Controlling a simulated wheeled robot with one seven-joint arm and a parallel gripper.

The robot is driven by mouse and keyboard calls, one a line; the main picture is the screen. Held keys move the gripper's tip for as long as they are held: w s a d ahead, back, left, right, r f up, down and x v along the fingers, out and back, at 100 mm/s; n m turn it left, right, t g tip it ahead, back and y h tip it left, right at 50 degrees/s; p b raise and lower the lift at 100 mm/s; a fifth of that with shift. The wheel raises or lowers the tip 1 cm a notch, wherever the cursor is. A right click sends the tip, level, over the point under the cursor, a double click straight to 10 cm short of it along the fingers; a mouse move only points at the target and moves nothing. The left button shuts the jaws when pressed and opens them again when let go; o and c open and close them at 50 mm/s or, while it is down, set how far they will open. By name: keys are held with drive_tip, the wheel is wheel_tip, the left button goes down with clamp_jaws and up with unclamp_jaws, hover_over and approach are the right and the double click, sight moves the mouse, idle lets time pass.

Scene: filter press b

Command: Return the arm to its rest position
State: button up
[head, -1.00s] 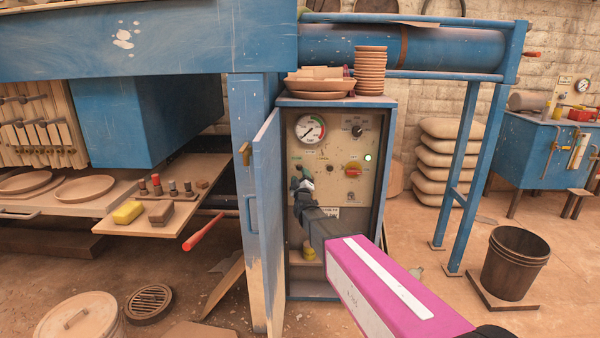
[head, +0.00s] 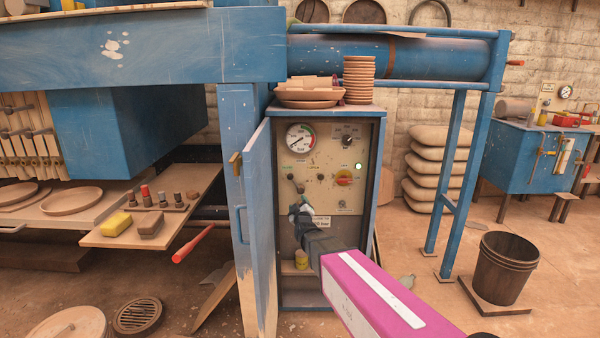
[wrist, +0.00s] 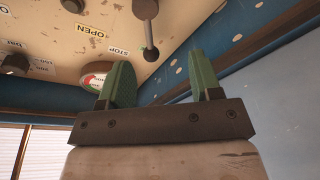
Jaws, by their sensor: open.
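My gripper (head: 300,212) is in front of the open control cabinet (head: 376,200), at the end of my pink arm, below a lever on the panel. In the wrist view its two green fingers (wrist: 160,82) stand apart with nothing between them. The lever (wrist: 148,28), a grey rod with a ball end, hangs beyond the fingertips and looks apart from them. In the head view the lever (head: 294,182) shows just above my gripper.
The blue cabinet door (head: 259,220) stands open close to the left of my arm. Stacked clay dishes (head: 310,95) sit on top of the cabinet. A dark bucket (head: 505,268) stands at the right. Floor between bucket and cabinet is mostly clear.

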drive_tip(key=s+d+f+m+g+h, duration=0.1)
drive_tip(key=s+d+f+m+g, duration=0.4)
drive_tip(key=s+d+f+g, duration=0.7)
drive_tip(key=s+d+f+m+g+h, duration=0.1)
drive_tip(key=s+d+f+m+g, duration=0.1)
drive_tip(key=s, duration=0.6)
drive_tip(key=s+d+f+m+g+h, duration=0.1)
drive_tip(key=s+d+f+m+g, duration=0.1)
drive_tip(key=s+d+g, duration=0.3)
drive_tip(key=s+d+m, duration=0.1)
drive_tip(key=s, duration=0.3)
drive_tip(key=shift+s+d+f, duration=0.15)
drive_tip(key=shift+s+d, duration=0.05)
drive_tip(key=shift+s, duration=0.05)
